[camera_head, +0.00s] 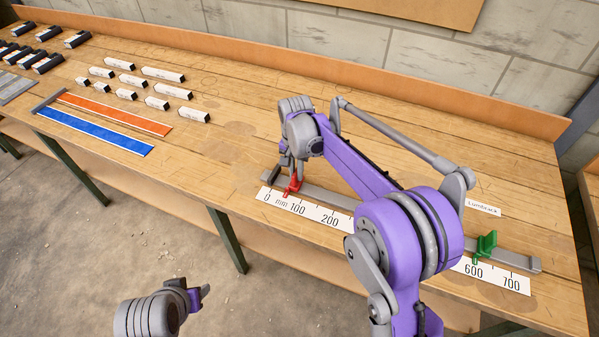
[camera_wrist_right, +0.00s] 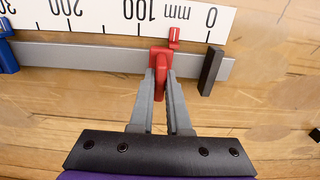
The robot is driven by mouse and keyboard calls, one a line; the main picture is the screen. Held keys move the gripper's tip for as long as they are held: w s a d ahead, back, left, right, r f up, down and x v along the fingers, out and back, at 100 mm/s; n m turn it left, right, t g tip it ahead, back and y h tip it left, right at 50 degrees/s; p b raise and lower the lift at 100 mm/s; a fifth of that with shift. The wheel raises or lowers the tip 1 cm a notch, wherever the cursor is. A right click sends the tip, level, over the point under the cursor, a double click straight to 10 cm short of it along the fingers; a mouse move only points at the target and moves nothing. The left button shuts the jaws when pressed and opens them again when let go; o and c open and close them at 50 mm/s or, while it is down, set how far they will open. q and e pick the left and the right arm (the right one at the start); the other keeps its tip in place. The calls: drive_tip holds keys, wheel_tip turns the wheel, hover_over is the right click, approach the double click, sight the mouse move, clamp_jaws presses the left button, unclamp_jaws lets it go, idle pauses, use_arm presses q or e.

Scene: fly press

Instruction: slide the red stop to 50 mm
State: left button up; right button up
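The red stop (camera_head: 293,184) sits on the grey rail (camera_head: 320,199) near the rail's left end in the head view. The right wrist view shows the red stop (camera_wrist_right: 161,58) with its pointer about midway between the 0 and 100 marks of the white scale (camera_wrist_right: 110,14). My right gripper (camera_head: 291,172) is over it; the fingers (camera_wrist_right: 162,80) lie on both sides of the red handle and appear shut on it. My left gripper (camera_head: 204,292) is away at the bottom, beyond the bench edge; its fingers are too small to judge.
A dark end block (camera_wrist_right: 211,70) stands close beside the red stop, at the zero end. A blue stop (camera_wrist_right: 8,55) is farther along the rail. A green stop (camera_head: 485,246) is near 600. My right arm hides the scale's middle. Labelled blocks (camera_head: 162,74) lie farther left.

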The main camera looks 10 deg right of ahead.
sight(298, 183)
drive_tip(key=o, duration=0.4)
drive_tip(key=shift+o, duration=0.2)
wheel_tip(298, 183, up, 11)
drive_tip(key=shift+p, duration=0.3)
drive_tip(key=shift+f, duration=0.1)
drive_tip(key=s+d+r+n+t, duration=0.1)
drive_tip(key=s+d+n+t, duration=0.3)
drive_tip(key=s, duration=1)
drive_tip(key=s+d+f+n, duration=0.1)
drive_tip(key=s+f, duration=0.3)
drive_tip(key=s, duration=0.3)
drive_tip(key=s+d+f+n+t, duration=0.1)
drive_tip(key=s+f, duration=0.3)
drive_tip(key=s, duration=0.4)
drive_tip(key=shift+s+d+f+n, duration=0.25)
drive_tip(key=shift+d+n, duration=0.15)
drive_tip(key=shift+d, duration=0.3)
